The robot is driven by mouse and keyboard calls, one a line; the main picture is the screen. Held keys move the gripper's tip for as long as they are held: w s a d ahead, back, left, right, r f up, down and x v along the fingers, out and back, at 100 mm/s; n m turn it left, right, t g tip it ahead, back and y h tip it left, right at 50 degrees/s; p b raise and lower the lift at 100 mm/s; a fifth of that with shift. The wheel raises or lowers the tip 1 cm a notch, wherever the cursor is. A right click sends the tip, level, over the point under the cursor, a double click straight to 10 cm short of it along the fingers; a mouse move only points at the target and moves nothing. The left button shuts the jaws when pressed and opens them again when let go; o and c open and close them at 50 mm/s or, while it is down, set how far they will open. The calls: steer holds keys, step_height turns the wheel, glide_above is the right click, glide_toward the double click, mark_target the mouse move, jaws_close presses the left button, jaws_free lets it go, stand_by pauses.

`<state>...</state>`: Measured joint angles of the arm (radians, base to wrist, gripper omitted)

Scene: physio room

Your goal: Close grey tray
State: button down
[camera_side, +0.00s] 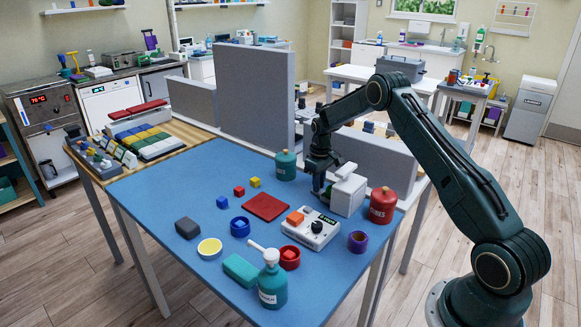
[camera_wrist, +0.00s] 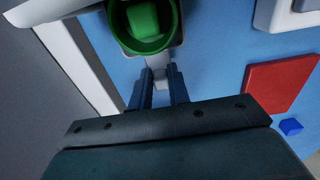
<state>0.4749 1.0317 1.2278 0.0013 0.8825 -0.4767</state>
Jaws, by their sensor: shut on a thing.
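My gripper (camera_side: 320,186) is low over the blue table, at the left side of a small white box unit (camera_side: 347,196). In the wrist view its two fingers (camera_wrist: 161,78) are closed around a small grey tab, which looks like the handle of the grey tray (camera_wrist: 178,53). Only a narrow edge of this tray shows, around and below a green round cup (camera_wrist: 170,40). A green block (camera_wrist: 143,19) sits inside the cup. In the side view the tray is hidden by my gripper and the box, so how far it stands out cannot be told.
A red flat plate (camera_side: 265,206), a white device with a dial (camera_side: 311,228) and a red canister (camera_side: 383,205) stand near. A green canister (camera_side: 286,165) is behind to the left. Grey upright panels (camera_side: 256,95) line the back.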

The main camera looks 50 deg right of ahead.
mark_target(329, 186)
steer(key=shift+s, duration=1.95)
steer(key=c, duration=1.3)
jaws_free()
steer(key=shift+r, duration=0.2)
steer(key=shift+r, duration=0.6)
step_height(329, 186, up, 12)
steer(key=shift+r, duration=0.15)
